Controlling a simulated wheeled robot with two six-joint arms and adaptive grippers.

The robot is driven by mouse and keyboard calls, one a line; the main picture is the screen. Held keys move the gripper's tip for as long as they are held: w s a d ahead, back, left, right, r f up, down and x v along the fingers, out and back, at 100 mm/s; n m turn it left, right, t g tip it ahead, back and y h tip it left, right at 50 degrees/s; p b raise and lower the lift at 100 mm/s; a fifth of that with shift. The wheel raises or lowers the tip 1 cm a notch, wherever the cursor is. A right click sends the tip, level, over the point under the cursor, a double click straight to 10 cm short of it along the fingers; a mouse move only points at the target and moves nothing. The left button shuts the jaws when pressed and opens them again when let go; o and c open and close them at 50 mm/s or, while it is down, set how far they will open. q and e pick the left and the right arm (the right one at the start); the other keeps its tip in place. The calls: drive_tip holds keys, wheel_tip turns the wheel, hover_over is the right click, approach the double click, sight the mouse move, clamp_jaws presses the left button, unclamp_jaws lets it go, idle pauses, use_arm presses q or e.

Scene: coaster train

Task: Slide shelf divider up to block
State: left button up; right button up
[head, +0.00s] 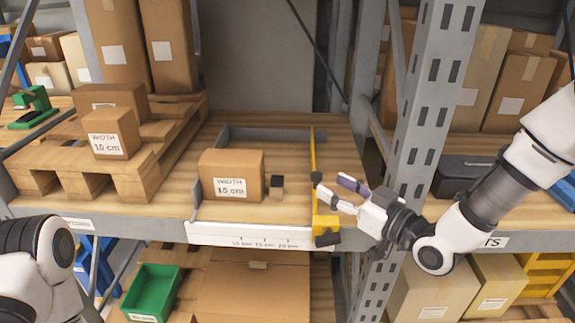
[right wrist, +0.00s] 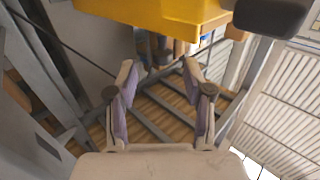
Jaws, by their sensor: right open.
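The yellow shelf divider (head: 313,158) stands upright along the right side of a grey-railed bay on the shelf. Its yellow front bracket (head: 325,222), with dark parts, sits at the right end of the white scale strip (head: 250,234). A cardboard block (head: 231,166) marked "WIDTH 15 cm" stands in the bay, left of the divider with a gap between. A small dark block (head: 277,187) is beside it. My right gripper (head: 330,185) is open and empty just right of the divider. In the right wrist view, yellow (right wrist: 160,12) shows beyond the open fingers. My left gripper is out of view.
A "WIDTH 10 cm" box (head: 111,138) and another box stand on a wooden pallet (head: 130,175) at left. A grey rack post (head: 430,100) rises close behind my right arm. A green bin (head: 151,292) is on the lower shelf.

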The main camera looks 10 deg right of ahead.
sight(317, 174)
drive_tip(key=shift+s+d+r, duration=0.1)
drive_tip(key=shift+d+r, duration=0.05)
drive_tip(key=x, duration=0.6)
drive_tip(key=shift+s+a+r, duration=0.1)
drive_tip(key=shift+a, duration=0.15)
drive_tip(key=shift+s+d+r, duration=0.1)
drive_tip(key=shift+s+r, duration=0.15)
drive_tip(key=shift+w+f, duration=0.1)
drive_tip(key=shift+w, duration=0.05)
clamp_jaws()
